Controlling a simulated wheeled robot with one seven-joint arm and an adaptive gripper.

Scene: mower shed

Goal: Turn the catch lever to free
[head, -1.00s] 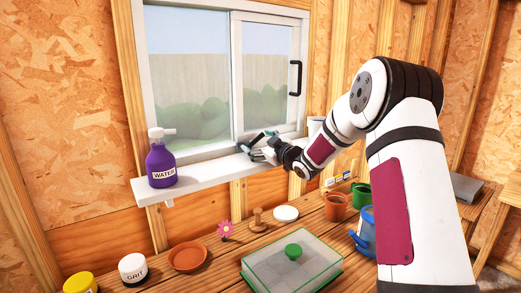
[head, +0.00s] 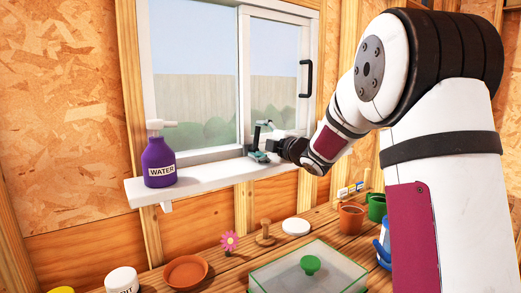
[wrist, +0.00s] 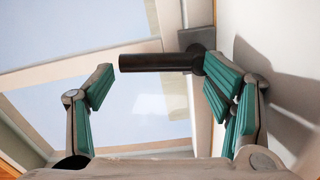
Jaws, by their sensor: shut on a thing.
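The catch lever (wrist: 155,62) is a dark round bar lying level in the wrist view, with a dark hub at its right end by the white frame. My gripper (wrist: 160,76) has its teal-padded fingers at either end of this bar and is shut on it. In the head view my gripper (head: 259,143) is at the window's lower edge, just above the sill. The lever cannot be made out there behind the fingers.
The white sill (head: 205,178) holds a purple water bottle (head: 159,160) at its left. A black handle (head: 306,78) is on the window's right frame. On the bench below are a clear green-edged box (head: 308,270), a terracotta saucer (head: 186,271) and pots (head: 351,217).

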